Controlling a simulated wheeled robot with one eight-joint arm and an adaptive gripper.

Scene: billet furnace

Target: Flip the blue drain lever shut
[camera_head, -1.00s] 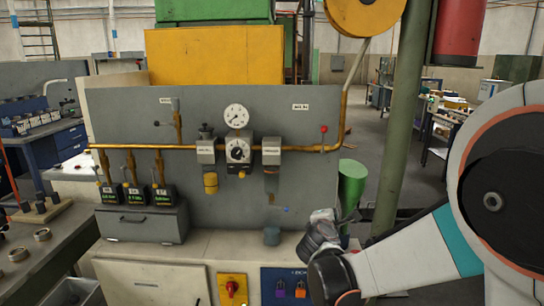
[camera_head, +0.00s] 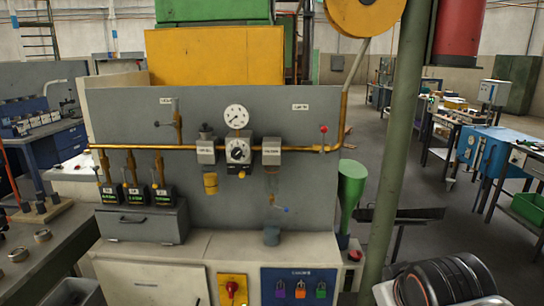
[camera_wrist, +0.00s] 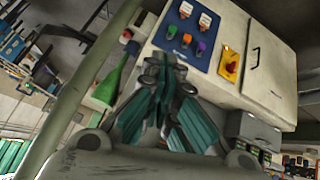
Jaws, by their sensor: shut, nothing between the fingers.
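The blue drain lever (camera_head: 283,209) is a small blue-tipped handle in the head view. It sticks out to the right and slightly down from a small drain fitting under the clear bowl (camera_head: 271,184) of the right-hand unit on the brass pipe. A grey cup (camera_head: 271,236) stands below it on the cabinet top. My gripper (camera_wrist: 164,64) shows only in the wrist view, with its fingers together and empty. I cannot make out the lever in the wrist view.
The brass pipe (camera_head: 270,149) carries a gauge (camera_head: 236,117) and a red-tipped valve lever (camera_head: 323,129). A green funnel (camera_head: 351,183) and a green-grey post (camera_head: 395,150) stand right of the board.

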